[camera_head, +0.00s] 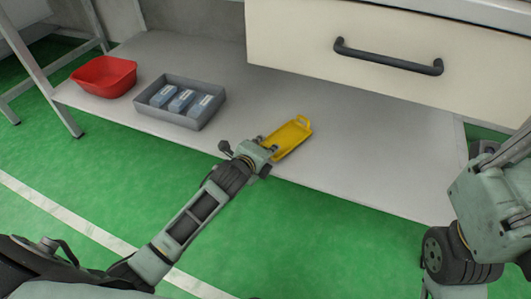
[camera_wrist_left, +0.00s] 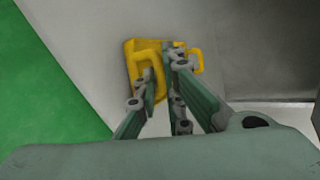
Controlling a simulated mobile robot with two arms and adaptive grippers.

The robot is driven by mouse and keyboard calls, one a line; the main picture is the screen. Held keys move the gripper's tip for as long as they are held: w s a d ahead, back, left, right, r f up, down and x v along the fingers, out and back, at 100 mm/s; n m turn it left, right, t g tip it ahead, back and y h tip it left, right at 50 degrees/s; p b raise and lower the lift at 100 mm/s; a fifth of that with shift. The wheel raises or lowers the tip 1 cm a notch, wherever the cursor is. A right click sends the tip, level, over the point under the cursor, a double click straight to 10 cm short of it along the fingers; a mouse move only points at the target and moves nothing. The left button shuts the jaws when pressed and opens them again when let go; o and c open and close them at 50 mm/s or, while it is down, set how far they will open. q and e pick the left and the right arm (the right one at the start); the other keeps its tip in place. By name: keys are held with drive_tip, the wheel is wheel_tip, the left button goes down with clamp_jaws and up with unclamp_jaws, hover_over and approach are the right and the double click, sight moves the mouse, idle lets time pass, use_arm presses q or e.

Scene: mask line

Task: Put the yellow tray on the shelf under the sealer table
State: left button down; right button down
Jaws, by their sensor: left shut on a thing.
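The yellow tray (camera_head: 291,137) has upright handles at its ends and is over the front part of the grey shelf (camera_head: 345,148) under the table. I cannot tell whether its underside touches the shelf. My left gripper (camera_head: 264,144) is shut on the near handle of the tray. In the left wrist view, the fingers of my left gripper (camera_wrist_left: 166,75) close on the tray (camera_wrist_left: 133,62) by its handle, and the fingers hide part of it. My right arm shows at the right edge of the head view, but its fingertips are not seen.
A grey bin (camera_head: 158,112) with several blue packs and a red bin (camera_head: 104,76) stand left of the tray on the shelf. A white drawer front (camera_head: 300,45) with a dark handle (camera_head: 388,58) hangs above. The shelf right of the tray is clear.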

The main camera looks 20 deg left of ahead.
use_arm(q)
drive_tip(key=shift+f, duration=0.2)
drive_tip(key=c, duration=1.9)
unclamp_jaws()
drive_tip(key=shift+o, duration=0.2)
